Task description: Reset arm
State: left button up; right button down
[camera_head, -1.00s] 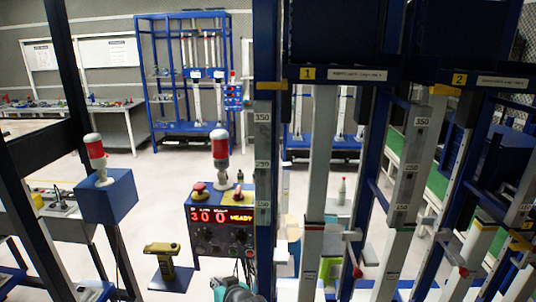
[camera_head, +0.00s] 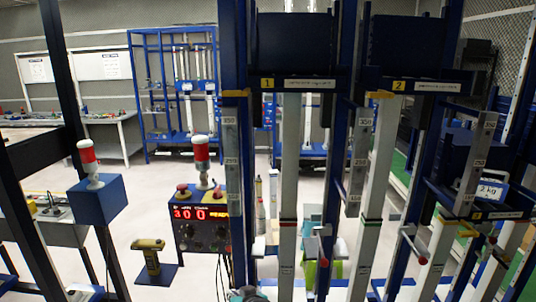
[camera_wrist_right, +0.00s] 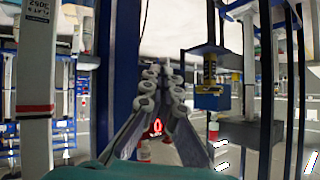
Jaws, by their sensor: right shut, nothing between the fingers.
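My right gripper shows in the right wrist view (camera_wrist_right: 162,74). Its two linked fingers reach forward and meet at their tips, shut with nothing between them. In the head view only a small grey part of my right gripper (camera_head: 248,294) shows at the bottom edge, low in front of the test rig (camera_head: 232,150). The rig has tall blue posts and pale vertical rails with height marks. My left gripper does not show in either view.
A control box (camera_head: 200,228) with a red display stands left of the rig. A yellow handheld tool (camera_head: 148,247) rests on a small stand. A red-and-white lamp (camera_head: 88,163) tops a blue box (camera_head: 98,199). Floor shows clear between the stand and the back shelves.

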jog(key=s+d+m+g+h, duration=0.1)
jog(key=s+d+m+h, duration=0.1)
jog(key=s+d, duration=0.9)
jog(key=s+d+m+g+h, duration=0.1)
jog(key=s+d+h, duration=0.2)
jog(key=s+d, duration=0.8)
jog(key=d, duration=0.5)
jog(key=shift+d+f+m+g+h, duration=0.3)
jog(key=shift+m+g+h, duration=0.1)
dwell(1.2)
